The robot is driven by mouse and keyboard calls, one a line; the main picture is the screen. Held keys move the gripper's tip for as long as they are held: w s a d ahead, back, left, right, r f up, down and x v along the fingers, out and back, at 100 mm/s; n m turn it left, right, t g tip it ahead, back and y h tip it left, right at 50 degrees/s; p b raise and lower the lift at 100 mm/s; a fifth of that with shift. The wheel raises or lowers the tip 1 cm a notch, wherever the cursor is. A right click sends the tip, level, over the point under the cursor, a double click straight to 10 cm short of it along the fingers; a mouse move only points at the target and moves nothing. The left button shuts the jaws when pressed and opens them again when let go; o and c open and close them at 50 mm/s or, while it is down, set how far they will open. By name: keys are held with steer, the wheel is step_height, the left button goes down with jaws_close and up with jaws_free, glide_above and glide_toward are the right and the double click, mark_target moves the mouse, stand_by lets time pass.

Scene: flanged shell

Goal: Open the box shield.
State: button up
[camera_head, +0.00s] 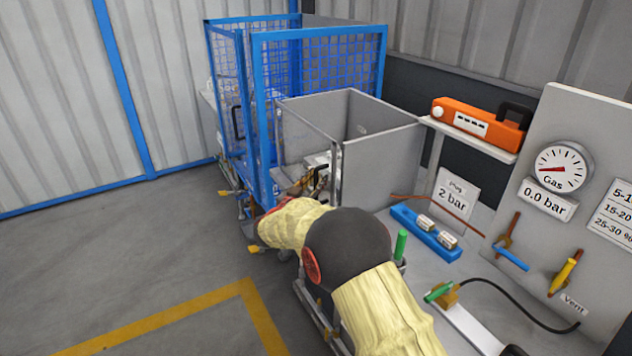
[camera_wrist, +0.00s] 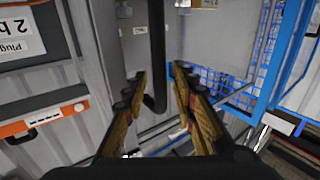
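The box shield appears to be the grey panelled box (camera_head: 380,165) at the middle of the head view, standing in front of a blue mesh cage. Its grey panel also shows in the wrist view (camera_wrist: 205,45). A dark upright bar (camera_wrist: 157,50), which looks like a handle, runs down in front of the grey surface in the wrist view. My gripper (camera_wrist: 162,88) has its two fingers apart, with the bar's end seen between them. I cannot tell how far the bar lies beyond the fingertips. In the head view my arm mostly hides my gripper (camera_head: 318,182).
The blue mesh cage (camera_head: 320,62) stands behind the box. To the right are an orange device (camera_head: 478,126) on a shelf, a gas gauge panel (camera_head: 562,170), a blue block (camera_head: 425,233) and a green post (camera_head: 401,245). Open floor (camera_head: 120,270) lies left.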

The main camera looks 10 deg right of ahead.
steer(key=shift+c, duration=0.3)
jaws_close()
stand_by(0.6)
